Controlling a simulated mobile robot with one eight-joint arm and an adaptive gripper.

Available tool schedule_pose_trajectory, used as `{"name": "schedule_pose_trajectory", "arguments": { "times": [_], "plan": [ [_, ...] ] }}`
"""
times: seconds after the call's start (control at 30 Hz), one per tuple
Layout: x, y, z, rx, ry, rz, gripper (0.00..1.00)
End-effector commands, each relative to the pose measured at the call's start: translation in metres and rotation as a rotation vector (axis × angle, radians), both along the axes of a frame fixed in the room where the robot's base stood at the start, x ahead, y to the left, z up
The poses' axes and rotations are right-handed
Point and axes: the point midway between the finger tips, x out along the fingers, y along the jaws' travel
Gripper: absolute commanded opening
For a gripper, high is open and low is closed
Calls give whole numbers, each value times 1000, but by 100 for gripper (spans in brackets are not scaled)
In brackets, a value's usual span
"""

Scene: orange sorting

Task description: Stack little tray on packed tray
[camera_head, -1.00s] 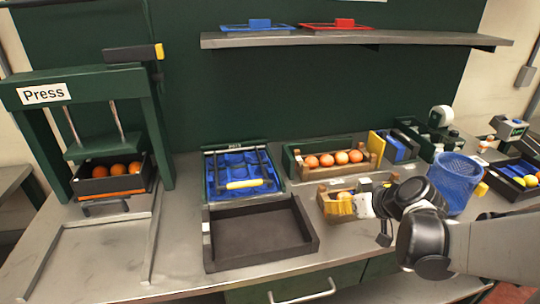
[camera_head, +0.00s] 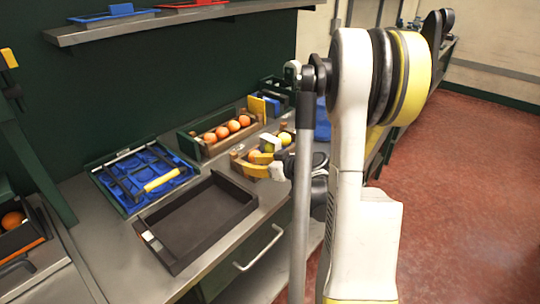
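The packed tray (camera_head: 204,151) is a wooden crate with a row of several oranges, set against a green holder on the bench. The little tray (camera_head: 236,161) is a smaller wooden tray just in front and to the right of it, with an orange and yellow fruit inside. My gripper (camera_head: 264,169) is low at the little tray's near right side. Yellow parts are seen over the tray's front. My own arm hides part of the gripper, so I cannot tell whether its fingers are open or touch the tray.
An empty dark tray (camera_head: 161,226) lies at the front of the bench. Left behind it is a blue-lined tray (camera_head: 112,192) with a yellow-handled bar. A shelf (camera_head: 180,20) hangs above. My arm hides much of the bench's right end; open red floor (camera_head: 455,190) lies right.

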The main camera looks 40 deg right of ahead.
Motion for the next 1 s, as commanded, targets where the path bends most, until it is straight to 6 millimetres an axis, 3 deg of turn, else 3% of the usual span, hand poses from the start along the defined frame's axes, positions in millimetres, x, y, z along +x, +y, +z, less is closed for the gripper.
{"name": "schedule_pose_trajectory", "arguments": {
  "times": [0.23, 0.4, 0.57, 0.6, 0.7, 1.0],
  "plan": [
    [25, 6, -24, 0, 0, 3, 32],
    [43, 7, -28, 0, 1, 1, 32],
    [43, 6, -26, 1, 1, 0, 32],
    [43, 6, -26, 1, 0, 0, 28],
    [43, 6, -26, 1, 1, 0, 0],
    [43, 6, -26, 0, 0, 0, 0]
  ]
}}
